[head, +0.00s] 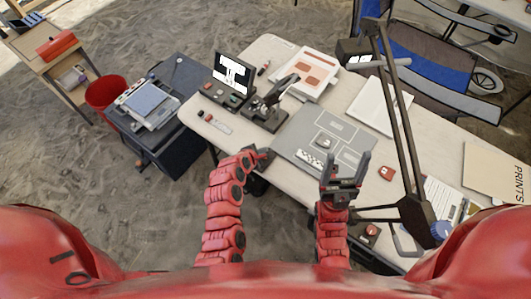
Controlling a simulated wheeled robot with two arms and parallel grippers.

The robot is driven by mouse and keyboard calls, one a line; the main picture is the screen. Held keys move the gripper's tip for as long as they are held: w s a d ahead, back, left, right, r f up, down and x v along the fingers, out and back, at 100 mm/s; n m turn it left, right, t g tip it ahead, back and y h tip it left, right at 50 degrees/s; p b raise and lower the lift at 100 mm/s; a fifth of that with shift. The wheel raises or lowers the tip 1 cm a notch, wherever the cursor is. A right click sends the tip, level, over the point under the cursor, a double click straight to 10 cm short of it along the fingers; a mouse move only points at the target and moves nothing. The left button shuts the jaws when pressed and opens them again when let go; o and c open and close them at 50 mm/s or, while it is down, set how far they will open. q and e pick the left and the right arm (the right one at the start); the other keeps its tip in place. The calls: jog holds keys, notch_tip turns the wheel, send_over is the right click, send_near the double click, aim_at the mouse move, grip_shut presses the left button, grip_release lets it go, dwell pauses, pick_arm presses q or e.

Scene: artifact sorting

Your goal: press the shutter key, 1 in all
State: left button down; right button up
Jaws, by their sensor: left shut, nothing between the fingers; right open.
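A dark key box (223,94) with small red and green buttons sits in front of a small monitor (233,72) at the table's left end. I cannot tell which key is the shutter key. My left gripper (264,158) is shut and empty at the table's front edge, below the black stand (264,110) and apart from the key box. My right gripper (346,166) is open and empty, its fingers pointing up over the right end of the grey mat (300,128).
A small artifact (325,142) and a scale strip (310,158) lie on the mat. A lamp arm (400,120) rises at the right. A red and white block (387,173) lies beside the mat. A red bin (103,92) and dark cabinet (180,75) stand left.

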pick_arm(q)
notch_tip(320, 180, up, 5)
jog(key=p, duration=0.4)
dwell(0.9)
